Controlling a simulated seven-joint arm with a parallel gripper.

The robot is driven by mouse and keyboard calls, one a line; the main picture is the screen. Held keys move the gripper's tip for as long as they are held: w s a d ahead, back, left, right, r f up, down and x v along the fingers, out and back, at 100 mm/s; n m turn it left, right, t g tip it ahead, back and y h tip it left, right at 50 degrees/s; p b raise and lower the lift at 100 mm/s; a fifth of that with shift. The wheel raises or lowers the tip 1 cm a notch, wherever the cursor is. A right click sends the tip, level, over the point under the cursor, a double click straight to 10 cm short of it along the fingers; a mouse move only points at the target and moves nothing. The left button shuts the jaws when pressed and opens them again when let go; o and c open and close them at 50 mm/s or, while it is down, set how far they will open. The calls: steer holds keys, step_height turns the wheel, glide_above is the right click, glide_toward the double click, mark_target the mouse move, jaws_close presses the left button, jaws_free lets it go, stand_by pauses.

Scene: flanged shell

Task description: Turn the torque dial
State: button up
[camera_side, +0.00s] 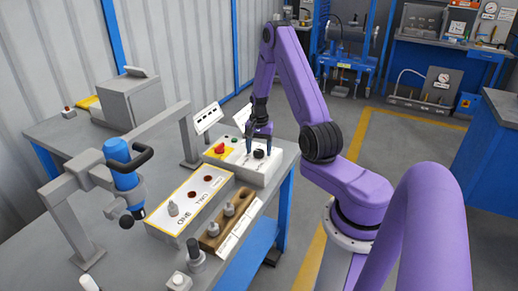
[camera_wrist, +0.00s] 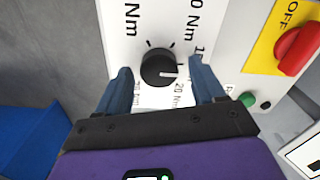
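The torque dial (camera_wrist: 158,68) is a black round knob with a white pointer line, on a white panel with Nm marks around it. In the wrist view its pointer points right, near the "20 Nm" print. In the side view the dial (camera_side: 258,154) shows on top of the white control box (camera_side: 262,172). My gripper (camera_wrist: 160,85) is open, one blue finger on each side of the dial, with visible gaps to it. In the side view my gripper (camera_side: 259,142) is just above the box at the dial. Whether the fingertips reach down beside the knob is unclear.
A red switch on a yellow OFF plate (camera_wrist: 265,40) and a green button (camera_wrist: 247,99) sit on the same panel, right of my gripper.

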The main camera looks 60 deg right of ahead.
mark_target(259, 151)
steer(key=shift+r, duration=0.1)
step_height(259, 151, up, 17)
steer(key=shift+r, duration=0.15)
stand_by(0.4)
steer(key=shift+a, duration=0.1)
steer(key=a+r+n, duration=0.3)
steer(key=a+n, duration=1)
steer(key=a, duration=1.2)
steer(key=s+a+n, duration=0.5)
steer(key=s+n, duration=0.2)
steer(key=s, duration=0.4)
steer(key=s+a+n, duration=0.5)
steer(key=s+n, duration=0.2)
steer(key=s, duration=0.5)
steer(key=shift+s+n, duration=0.15)
steer(key=shift+n, duration=0.15)
